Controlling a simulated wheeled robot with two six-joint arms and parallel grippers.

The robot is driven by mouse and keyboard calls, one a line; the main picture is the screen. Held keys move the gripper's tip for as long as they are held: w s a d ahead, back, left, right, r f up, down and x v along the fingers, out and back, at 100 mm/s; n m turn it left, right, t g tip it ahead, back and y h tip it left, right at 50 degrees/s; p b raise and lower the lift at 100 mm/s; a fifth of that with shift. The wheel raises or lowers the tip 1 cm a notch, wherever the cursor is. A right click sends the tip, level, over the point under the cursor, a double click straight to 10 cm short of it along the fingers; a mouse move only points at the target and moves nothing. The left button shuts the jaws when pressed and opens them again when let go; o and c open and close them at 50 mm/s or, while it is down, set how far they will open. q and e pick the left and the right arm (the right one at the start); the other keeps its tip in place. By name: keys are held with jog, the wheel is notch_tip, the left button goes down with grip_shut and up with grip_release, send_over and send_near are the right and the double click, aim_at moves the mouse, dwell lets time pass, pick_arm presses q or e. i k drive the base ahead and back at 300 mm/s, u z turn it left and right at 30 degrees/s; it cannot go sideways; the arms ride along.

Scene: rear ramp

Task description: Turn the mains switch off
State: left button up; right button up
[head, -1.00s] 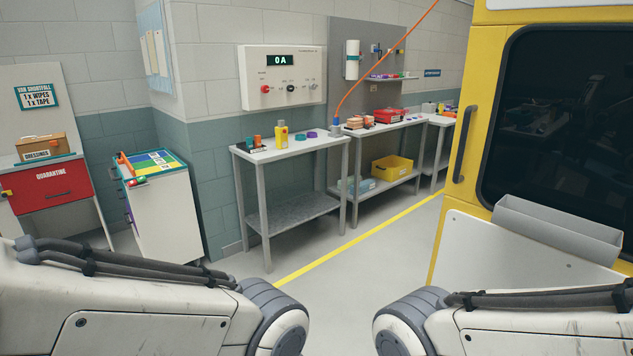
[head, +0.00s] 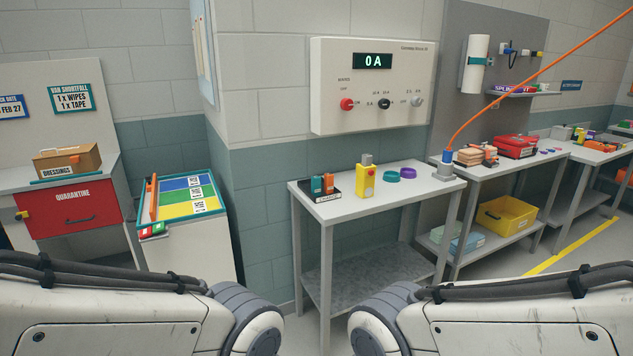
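A white wall panel (head: 331,112) hangs above a grey table in the head view. Its display (head: 372,60) reads "0 A". Below the display on the left is a red knob (head: 347,104) under a label that appears to read "MAINS". A black knob (head: 384,102) and a grey knob (head: 416,101) sit to its right. The red knob's exact setting is too small to tell. My two arms reach in from the lower left and lower right, well short of the panel. Neither gripper is in view.
The table (head: 330,208) below the panel holds a yellow device (head: 366,184), teal and orange items in a tray, and two rings. An orange cable (head: 500,98) rises rightward from a grey block. A colour-topped cabinet (head: 188,250) and red quarantine drawer (head: 72,211) stand left.

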aim_at(346, 104)
jog(key=u, duration=0.1)
jog(key=i, duration=1.85)
jog(key=u, duration=0.1)
